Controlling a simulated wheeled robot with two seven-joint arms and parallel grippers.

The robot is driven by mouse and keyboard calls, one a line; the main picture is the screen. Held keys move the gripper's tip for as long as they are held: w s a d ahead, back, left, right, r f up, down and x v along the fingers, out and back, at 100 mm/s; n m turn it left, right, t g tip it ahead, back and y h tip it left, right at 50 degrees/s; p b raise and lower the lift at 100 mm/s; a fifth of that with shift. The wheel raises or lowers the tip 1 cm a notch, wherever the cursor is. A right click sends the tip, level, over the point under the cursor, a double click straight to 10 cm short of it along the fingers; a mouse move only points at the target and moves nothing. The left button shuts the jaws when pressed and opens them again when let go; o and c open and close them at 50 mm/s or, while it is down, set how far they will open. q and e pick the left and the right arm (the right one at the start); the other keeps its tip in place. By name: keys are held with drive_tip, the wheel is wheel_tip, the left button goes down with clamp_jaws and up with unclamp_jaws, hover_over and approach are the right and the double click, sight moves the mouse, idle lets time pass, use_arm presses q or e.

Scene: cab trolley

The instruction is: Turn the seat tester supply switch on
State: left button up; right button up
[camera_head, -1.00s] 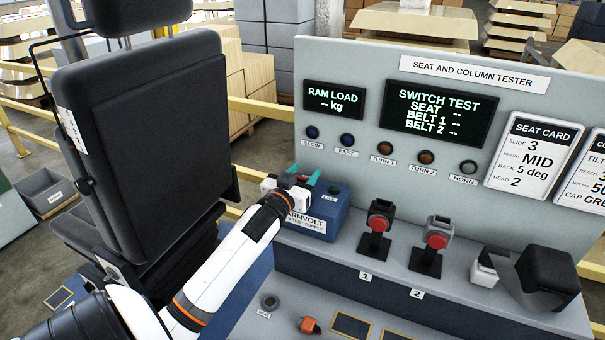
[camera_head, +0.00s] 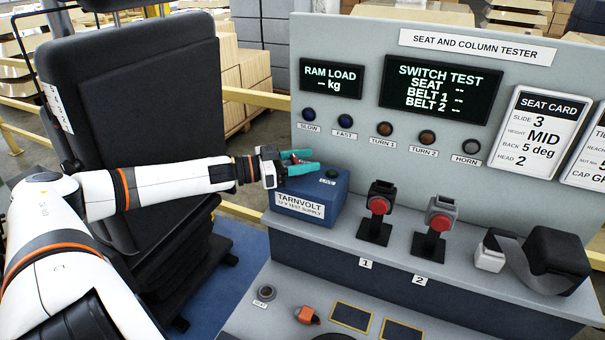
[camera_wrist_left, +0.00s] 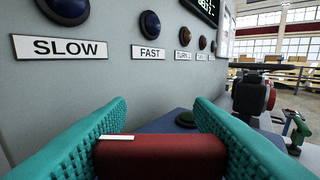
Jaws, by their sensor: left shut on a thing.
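The blue supply box (camera_head: 312,196), labelled TARNVOLT 12 V TEST SUPPLY, sits at the left end of the tester bench. My left gripper (camera_head: 299,162) is at the top of this box. In the left wrist view its teal fingers (camera_wrist_left: 160,148) are shut on a dark red switch rocker (camera_wrist_left: 160,158) with a white line on it. A dark green round lamp (camera_wrist_left: 186,119) on the box shows beyond the rocker and looks unlit; it also shows in the head view (camera_head: 332,173). My right gripper is not in view.
The tester panel (camera_head: 345,150) rises behind the box, with SLOW and FAST buttons (camera_head: 344,120) close to my left fingers. Two red-buttoned buckle stands (camera_head: 380,206) are to the right. The black seat (camera_head: 140,100) stands left, behind my left arm.

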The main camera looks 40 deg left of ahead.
use_arm(q)
drive_tip(key=shift+f+m+g+h+b, duration=0.1)
drive_tip(key=shift+m+g+h+b, duration=0.65)
drive_tip(key=shift+m+h, duration=0.3)
drive_tip(key=shift+d+m+g+h, duration=0.1)
drive_tip(key=shift+m+g+h, duration=0.35)
drive_tip(key=shift+g+h, duration=0.2)
drive_tip(key=m+g+h, duration=0.2)
drive_tip(key=g, duration=0.1)
drive_tip(key=shift+s+d+r, duration=0.15)
drive_tip(key=shift+r, duration=0.05)
drive_tip(key=shift+s+d+m+g+h, duration=0.15)
drive_tip(key=shift+m+g+h, duration=0.35)
drive_tip(key=shift+m+g, duration=0.35)
drive_tip(key=shift+s+a+m+g+h, duration=0.1)
drive_tip(key=shift+m+g+h, duration=0.5)
drive_tip(key=shift+g, duration=0.35)
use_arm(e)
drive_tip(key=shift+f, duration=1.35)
use_arm(q)
drive_tip(key=o, duration=1)
drive_tip(key=shift+d, duration=0.1)
drive_tip(key=shift+f, duration=0.1)
